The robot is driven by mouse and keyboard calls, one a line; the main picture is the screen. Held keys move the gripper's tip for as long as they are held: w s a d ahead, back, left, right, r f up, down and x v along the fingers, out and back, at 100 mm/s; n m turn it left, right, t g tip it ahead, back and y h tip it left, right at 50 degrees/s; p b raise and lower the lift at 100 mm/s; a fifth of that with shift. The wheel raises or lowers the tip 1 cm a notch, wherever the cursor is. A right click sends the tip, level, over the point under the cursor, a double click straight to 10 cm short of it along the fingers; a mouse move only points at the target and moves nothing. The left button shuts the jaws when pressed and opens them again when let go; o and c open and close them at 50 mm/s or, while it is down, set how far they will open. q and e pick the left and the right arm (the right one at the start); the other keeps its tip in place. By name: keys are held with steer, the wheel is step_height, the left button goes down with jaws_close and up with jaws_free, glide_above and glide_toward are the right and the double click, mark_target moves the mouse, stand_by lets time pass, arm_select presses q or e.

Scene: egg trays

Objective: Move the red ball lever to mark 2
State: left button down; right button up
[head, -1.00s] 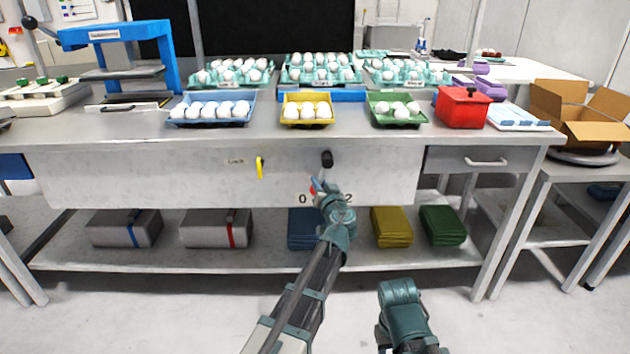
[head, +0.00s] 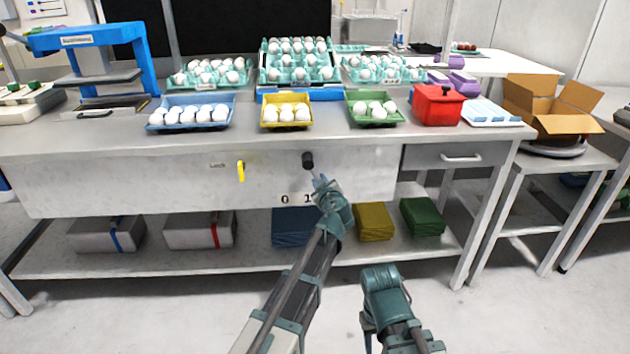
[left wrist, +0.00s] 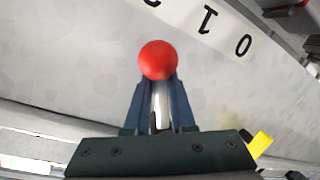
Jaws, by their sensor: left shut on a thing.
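The red ball (left wrist: 158,60) of the lever is at my left fingertips in the left wrist view, its metal shaft (left wrist: 161,103) running back between the fingers. My left gripper (left wrist: 158,95) is shut on the lever. In the head view my left gripper (head: 320,183) is at the panel (head: 130,180) under the table top, below and right of a black knob (head: 308,160), and hides the ball. Marks 0 (head: 285,199) and 1 (head: 307,198) show left of it; mark 2 is hidden there. In the left wrist view mark 2 (left wrist: 152,3) is just past the ball, nearly in line with the shaft.
A yellow handle (head: 241,171) hangs on the panel to the left. My right arm (head: 387,295) is low at the front; its fingers do not show. Egg trays and a red box (head: 437,106) stand on the table (head: 60,140). A shelf (head: 130,265) with cases is below.

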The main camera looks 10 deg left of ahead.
arm_select(q)
steer(key=shift+d+r+n+h, duration=0.15)
steer(key=shift+d+n+h, duration=0.2)
steer(key=shift+d, duration=0.3)
steer(key=c, duration=1)
jaws_free()
steer(key=shift+o, duration=1.2)
steer(key=shift+w, duration=0.1)
steer(key=shift+s+r+p, duration=0.1)
steer(key=shift+s+p, duration=0.25)
steer(key=shift+s, duration=0.05)
steer(key=p+v, duration=0.2)
steer(key=v, duration=1.1)
steer(key=shift+d+p, duration=0.2)
steer(key=shift+p, duration=0.2)
